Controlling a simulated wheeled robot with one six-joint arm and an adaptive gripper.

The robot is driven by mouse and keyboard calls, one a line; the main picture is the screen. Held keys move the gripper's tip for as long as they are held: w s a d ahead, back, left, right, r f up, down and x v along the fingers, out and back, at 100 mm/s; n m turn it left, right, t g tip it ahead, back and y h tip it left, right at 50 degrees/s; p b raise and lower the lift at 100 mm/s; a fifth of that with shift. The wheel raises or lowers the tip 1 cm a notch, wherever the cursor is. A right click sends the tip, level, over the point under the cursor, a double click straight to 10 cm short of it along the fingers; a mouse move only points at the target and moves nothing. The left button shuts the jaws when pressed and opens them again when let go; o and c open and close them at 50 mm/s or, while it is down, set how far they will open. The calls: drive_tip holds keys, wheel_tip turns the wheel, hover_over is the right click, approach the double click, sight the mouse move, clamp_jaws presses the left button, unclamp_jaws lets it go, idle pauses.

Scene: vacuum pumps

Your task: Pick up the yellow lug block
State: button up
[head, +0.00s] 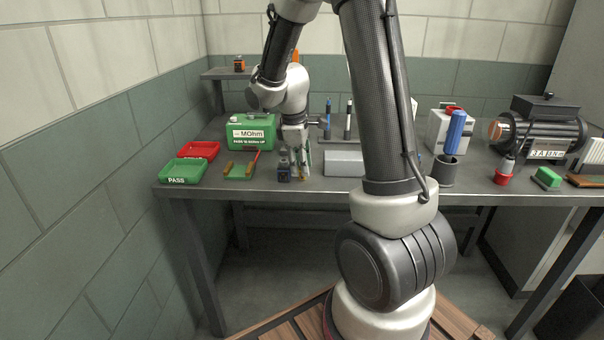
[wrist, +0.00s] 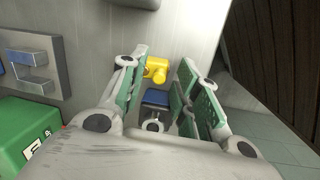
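The yellow lug block (wrist: 156,69) shows in the wrist view on the grey bench top, between the far ends of my fingers and nearer the left one. My gripper (wrist: 166,64) has its green-padded fingers apart, with a gap around the block. I cannot tell whether the left finger touches it. In the head view my gripper (head: 301,168) points down low over the bench near its front edge. The block is mostly hidden there behind the fingers.
A small dark blue-topped piece (head: 283,171) stands close left of my gripper. The green MOhm meter (head: 251,133), a green PASS tray (head: 184,172) and a red tray (head: 198,150) are further left. A grey block (head: 344,163) lies to the right. The bench's front edge is close.

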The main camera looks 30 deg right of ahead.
clamp_jaws()
